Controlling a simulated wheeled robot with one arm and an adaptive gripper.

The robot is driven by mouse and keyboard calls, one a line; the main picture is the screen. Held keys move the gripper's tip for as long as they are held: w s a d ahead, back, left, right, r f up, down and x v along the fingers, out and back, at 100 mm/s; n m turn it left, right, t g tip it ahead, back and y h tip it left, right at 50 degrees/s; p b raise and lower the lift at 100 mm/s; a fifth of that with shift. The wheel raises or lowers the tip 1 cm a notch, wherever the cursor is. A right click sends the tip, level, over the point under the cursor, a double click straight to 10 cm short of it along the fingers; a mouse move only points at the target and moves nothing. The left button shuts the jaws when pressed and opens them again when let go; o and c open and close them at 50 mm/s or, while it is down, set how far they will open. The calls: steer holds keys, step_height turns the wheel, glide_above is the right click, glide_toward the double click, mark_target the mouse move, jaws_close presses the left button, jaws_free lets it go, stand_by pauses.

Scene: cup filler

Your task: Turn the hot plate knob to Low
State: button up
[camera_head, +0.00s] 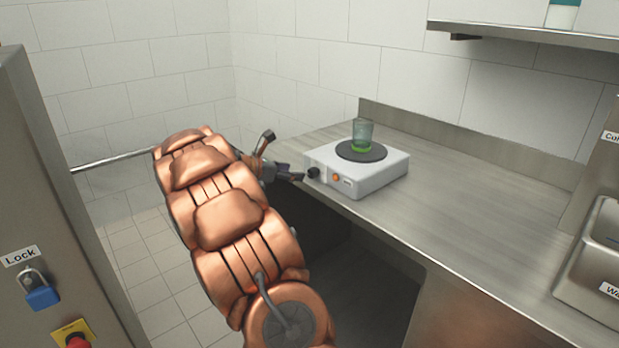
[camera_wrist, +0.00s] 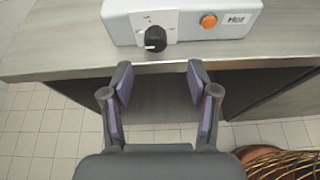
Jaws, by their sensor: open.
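The white hot plate (camera_head: 372,181) stands on the steel counter near its left end in the head view. Its black knob (camera_head: 313,172) is on the front face, left of an orange indicator light (camera_head: 336,177). In the wrist view the knob (camera_wrist: 155,39) sits over a small printed dial whose words are too small to read. My gripper (camera_head: 294,176) is close in front of the hot plate's front face. In the wrist view my gripper (camera_wrist: 159,75) is open and empty, with its fingertips just short of the knob, which lies slightly left of the middle between them.
A greenish glass (camera_head: 362,134) stands on the dark heating disc (camera_head: 351,154). The steel counter (camera_head: 470,215) is clear to the right, up to a metal container (camera_head: 590,255). A shelf (camera_head: 520,35) hangs above. A cabinet with a blue padlock (camera_head: 42,297) stands at the left.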

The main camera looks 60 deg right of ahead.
mark_target(310, 173)
steer(key=shift+w+x, duration=0.1)
steer(key=shift+x, duration=2)
steer(key=shift+w+x, duration=0.15)
steer(key=shift+x, duration=1.95)
steer(key=shift+d+r, duration=0.1)
jaws_close()
